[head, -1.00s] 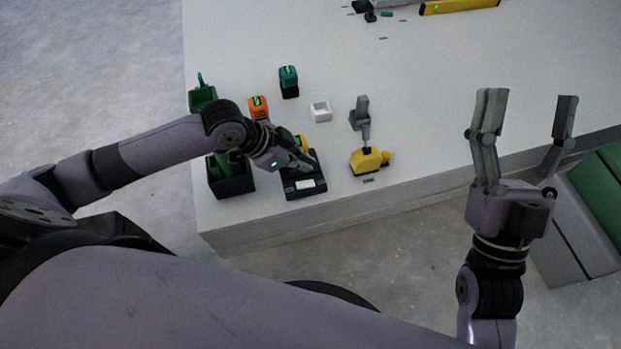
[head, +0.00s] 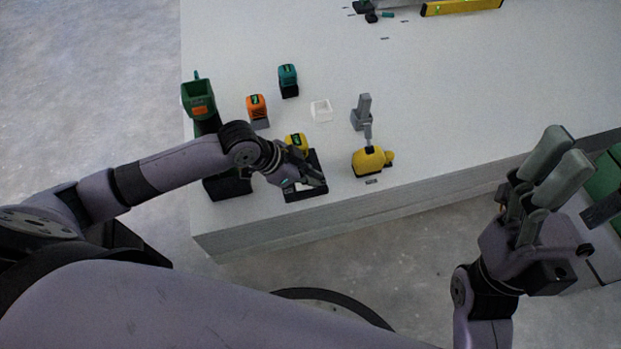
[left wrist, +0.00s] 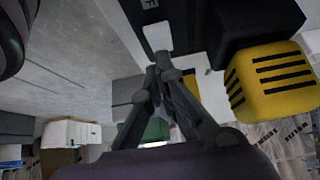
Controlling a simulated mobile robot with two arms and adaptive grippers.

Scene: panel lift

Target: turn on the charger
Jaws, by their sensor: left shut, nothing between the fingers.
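The black charger (head: 304,196) lies near the table's front edge. A yellow battery (head: 295,140) sits at its far end and shows large in the left wrist view (left wrist: 272,85). My left gripper (head: 318,181) is over the charger, partly hiding it. In the left wrist view its fingers (left wrist: 160,75) are shut and empty, with the tips just below a pale patch (left wrist: 157,37) on the charger. I cannot tell whether they touch it. My right gripper (head: 575,185) is open and empty, off the table at the right.
An orange battery (head: 257,110), a teal battery (head: 288,80) and a white tray (head: 321,110) stand behind the charger. A green tool (head: 198,98) is at the left, partly behind my arm. A yellow-and-grey tool (head: 370,160) stands to the right. The table's middle right is clear.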

